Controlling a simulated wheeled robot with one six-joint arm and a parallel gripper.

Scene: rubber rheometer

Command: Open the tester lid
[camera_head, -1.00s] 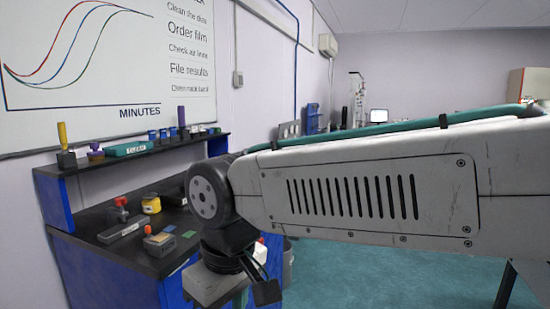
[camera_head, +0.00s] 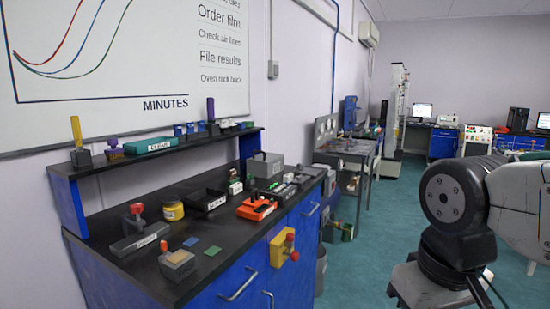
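No object in view is clearly the tester or its lid. A grey box-shaped unit (camera_head: 265,165) stands at the far end of the black-topped bench (camera_head: 140,268), and its lid state is too small to tell.
The bench holds an orange device (camera_head: 256,209), a yellow jar (camera_head: 173,211), a black tray (camera_head: 207,200) and a grey block with a red knob (camera_head: 136,228). A yellow-and-red fitting (camera_head: 283,247) sticks out from its front. Green floor (camera_head: 360,255) lies clear between the bench and my arm.

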